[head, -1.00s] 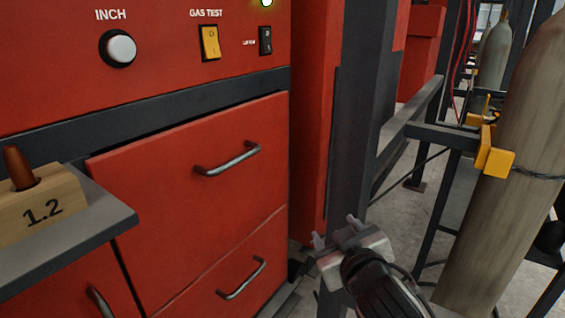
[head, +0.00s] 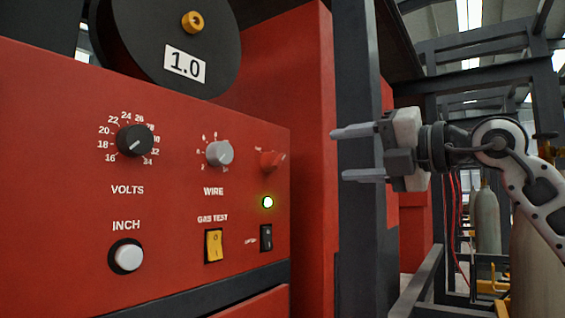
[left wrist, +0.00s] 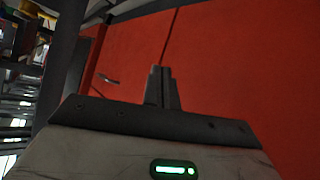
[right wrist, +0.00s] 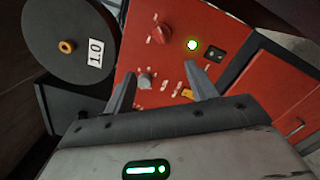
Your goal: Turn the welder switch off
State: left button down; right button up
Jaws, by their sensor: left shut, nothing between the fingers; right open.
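The red welder panel (head: 60,140) fills the left of the head view. It carries a red rotary knob (head: 271,160), a lit green lamp (head: 267,202) below it, a black rocker switch (head: 266,238) and a yellow gas test rocker (head: 214,245). The label by the red knob is too small to read. My right gripper (head: 340,154) is open and empty, to the right of the panel and apart from it. In the right wrist view the red knob (right wrist: 161,33) and lamp (right wrist: 192,45) lie beyond its fingers. My left gripper (left wrist: 161,73) is shut and empty, facing red panelling.
The panel also has a volts knob (head: 134,140), a wire knob (head: 219,154) and a white inch button (head: 128,257). A black spool marked 1.0 (head: 150,45) sits above. A dark post (head: 358,235) stands behind my right gripper. Gas cylinders (head: 487,222) stand at right.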

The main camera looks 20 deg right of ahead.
jog(key=p, duration=0.5)
send_near(281, 161)
jog(key=shift+h, duration=0.3)
jog(key=x, duration=0.8)
jog(key=shift+w+a+r, duration=0.2)
jog(key=shift+a+r, duration=0.1)
jog(key=shift+a, duration=0.1)
jog(key=shift+w+a+f, duration=0.1)
jog(key=shift+w+a, duration=0.1)
jog(key=shift+w, duration=0.2)
pick_arm(q)
jog(key=shift+s+a+r+m+g, duration=0.2)
jog(key=shift+a+r+m+g, duration=0.15)
jog(key=shift+r, duration=0.35)
pick_arm(e)
jog(key=c, duration=1)
